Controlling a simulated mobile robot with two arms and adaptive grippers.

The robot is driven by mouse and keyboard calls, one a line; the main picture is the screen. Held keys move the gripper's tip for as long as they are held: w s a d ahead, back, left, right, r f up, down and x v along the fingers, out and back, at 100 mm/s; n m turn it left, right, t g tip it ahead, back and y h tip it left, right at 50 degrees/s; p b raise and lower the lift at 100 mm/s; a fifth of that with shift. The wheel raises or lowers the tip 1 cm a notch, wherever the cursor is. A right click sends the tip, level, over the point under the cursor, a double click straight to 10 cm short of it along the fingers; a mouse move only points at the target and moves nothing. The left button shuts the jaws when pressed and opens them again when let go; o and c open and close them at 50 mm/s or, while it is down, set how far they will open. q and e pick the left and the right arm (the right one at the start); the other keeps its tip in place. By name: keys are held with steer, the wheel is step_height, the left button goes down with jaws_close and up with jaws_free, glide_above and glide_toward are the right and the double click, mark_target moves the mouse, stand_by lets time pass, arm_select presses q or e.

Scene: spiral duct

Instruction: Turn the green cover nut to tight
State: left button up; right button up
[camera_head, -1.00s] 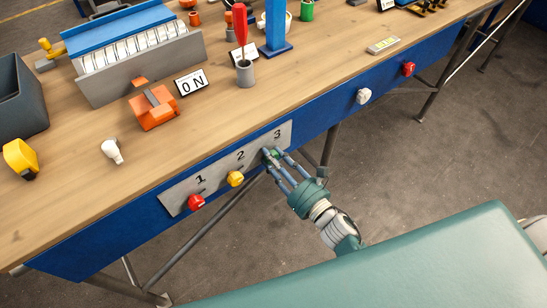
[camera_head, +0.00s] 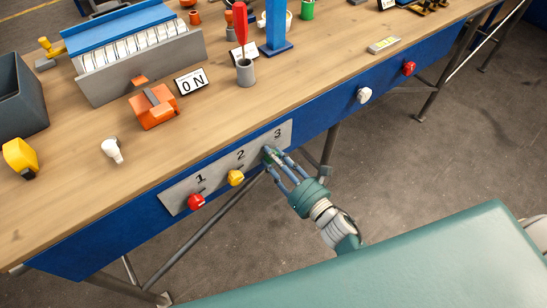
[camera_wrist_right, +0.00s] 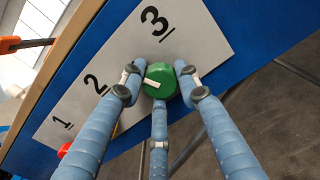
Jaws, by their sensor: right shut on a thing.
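The green cover nut (camera_wrist_right: 162,80) sits on the grey panel under the number 3, with a white mark on its face. In the head view it is mostly hidden behind my fingers. My right gripper (camera_wrist_right: 157,88) has its three fingers around the nut and is shut on it; it also shows in the head view (camera_head: 272,158) at the panel's right end. The grey panel (camera_head: 222,172) is on the blue front edge of the workbench. My left gripper is not in view.
A yellow nut (camera_head: 236,178) under number 2 and a red nut (camera_head: 196,202) under number 1 are on the same panel. A white knob (camera_head: 364,95) and a red knob (camera_head: 409,68) are farther right on the bench front. The floor below is open.

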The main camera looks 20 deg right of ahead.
steer(key=m, duration=0.2)
steer(key=r+m, duration=0.1)
steer(key=m, duration=0.2)
steer(key=shift+w+d, duration=0.2)
steer(key=m, duration=0.4)
steer(key=shift+d+m+p, duration=0.1)
steer(key=shift+m+p, duration=0.25)
steer(key=shift+m, duration=0.05)
steer(key=m+p, duration=0.1)
steer(key=m, duration=0.4)
steer(key=shift+f, duration=0.1)
steer(key=m, duration=0.4)
steer(key=shift+f+m+p, duration=0.15)
steer(key=shift+m+p, duration=0.15)
steer(key=shift+p, duration=0.1)
steer(key=shift+f, duration=0.1)
steer(key=o, duration=0.9)
steer(key=shift+o, duration=1.2)
steer(key=shift+f, duration=0.2)
steer(key=shift+s, duration=0.15)
